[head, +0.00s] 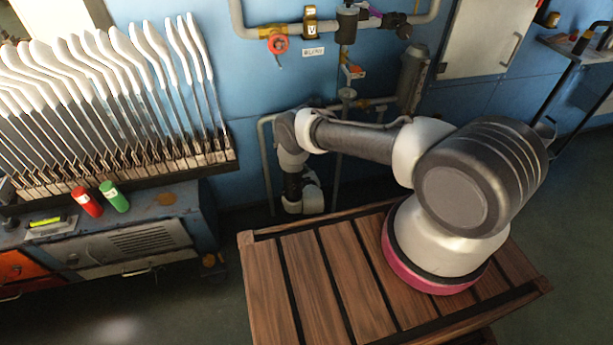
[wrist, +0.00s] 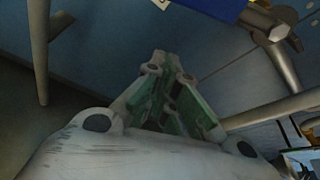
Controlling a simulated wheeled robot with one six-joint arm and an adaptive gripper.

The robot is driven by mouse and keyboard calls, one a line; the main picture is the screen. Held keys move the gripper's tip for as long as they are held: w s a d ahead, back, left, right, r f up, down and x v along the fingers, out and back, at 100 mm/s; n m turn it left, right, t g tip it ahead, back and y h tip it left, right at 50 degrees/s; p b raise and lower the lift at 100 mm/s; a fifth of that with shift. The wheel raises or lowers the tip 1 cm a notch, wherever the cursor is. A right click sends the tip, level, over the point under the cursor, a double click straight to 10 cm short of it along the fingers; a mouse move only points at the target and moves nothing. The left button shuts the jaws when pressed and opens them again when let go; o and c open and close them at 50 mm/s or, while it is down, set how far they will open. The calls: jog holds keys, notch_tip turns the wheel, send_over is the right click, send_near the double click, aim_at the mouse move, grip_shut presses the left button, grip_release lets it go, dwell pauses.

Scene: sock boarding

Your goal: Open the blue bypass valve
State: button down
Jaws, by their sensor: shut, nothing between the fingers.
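No handle that I can surely name as the blue bypass valve shows in the head view. In the wrist view, a blue piece (wrist: 212,7) with a yellowish edge is cut off by the top border, beside a dark metal pipe fitting (wrist: 275,28); I cannot tell if it is the valve handle. My gripper (wrist: 168,62) is shut and empty, its greenish fingers together in front of the blue wall, apart from the blue piece. In the head view my arm hangs down by the wall pipes, and the fingers cannot be made out.
Upper pipes carry a red round handle (head: 277,43), a brass valve (head: 311,22) and a small label (head: 313,52). A small orange-red handle (head: 354,71) sits lower. A bench (head: 130,240) with a red can (head: 87,202) and green can (head: 114,196) stands left. A slatted wooden platform (head: 320,275) lies in front.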

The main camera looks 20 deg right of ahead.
jog(key=shift+a+r, duration=0.25)
jog(key=shift+r, duration=0.35)
jog(key=shift+a+r, duration=0.25)
jog(key=shift+r, duration=0.35)
jog(key=shift+a+r, duration=0.25)
jog(key=shift+r, duration=0.35)
jog(key=shift+w+a+r, duration=0.1)
jog(key=shift+a+r, duration=0.4)
jog(key=shift+r, duration=0.25)
jog(key=shift+a+r, duration=0.45)
jog(key=shift+r, duration=0.25)
